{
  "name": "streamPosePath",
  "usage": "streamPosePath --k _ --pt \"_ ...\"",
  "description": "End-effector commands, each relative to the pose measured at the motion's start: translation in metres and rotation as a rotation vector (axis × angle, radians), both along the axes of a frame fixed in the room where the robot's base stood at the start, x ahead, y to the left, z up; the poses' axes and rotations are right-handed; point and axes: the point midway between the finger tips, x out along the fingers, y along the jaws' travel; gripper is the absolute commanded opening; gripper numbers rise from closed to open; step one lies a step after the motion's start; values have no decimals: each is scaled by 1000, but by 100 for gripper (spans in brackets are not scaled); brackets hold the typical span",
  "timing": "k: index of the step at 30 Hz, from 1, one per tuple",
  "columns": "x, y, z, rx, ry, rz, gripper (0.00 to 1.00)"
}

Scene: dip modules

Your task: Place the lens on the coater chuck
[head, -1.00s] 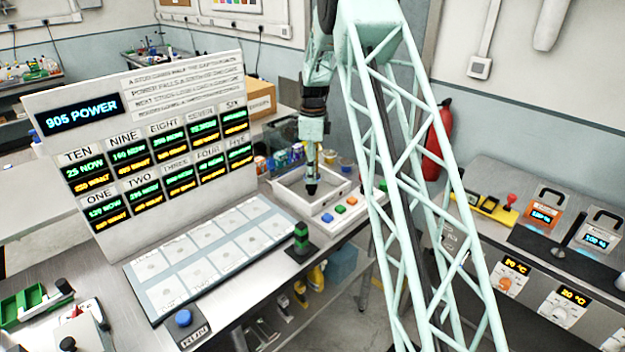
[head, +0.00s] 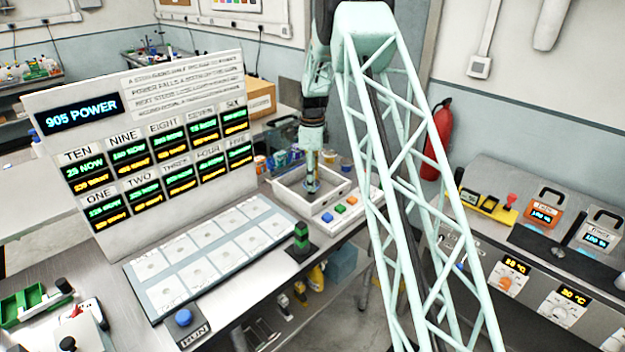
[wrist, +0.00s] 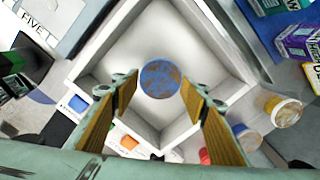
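My gripper (head: 312,187) points down into a white open-topped box on the bench in the head view. In the wrist view my gripper (wrist: 162,92) is open, its two tan-padded fingers standing wide apart. Between them, at the box's middle, shows a round blue disc (wrist: 160,79) with brown patches; visible gaps separate it from both fingers. I cannot tell whether this disc is the lens, the chuck, or one on the other. No other lens is clear in the head view.
The white box's rim (head: 340,200) surrounds the gripper closely. Coloured buttons (head: 340,208) sit in front, jars (wrist: 283,110) beside it. A green-and-black post (head: 301,240) and a pale grid mat (head: 215,250) lie left, below a large display board (head: 150,150).

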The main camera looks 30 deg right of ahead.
Motion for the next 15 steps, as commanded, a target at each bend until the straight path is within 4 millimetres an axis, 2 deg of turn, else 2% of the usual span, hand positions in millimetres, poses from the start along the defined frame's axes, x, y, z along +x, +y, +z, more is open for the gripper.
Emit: streamPosePath --k 1,3,15 --pt "0 0 0 0 0 0 46" --pt "0 0 0 0 0 0 52" --pt "0 0 2 0 0 0 52"
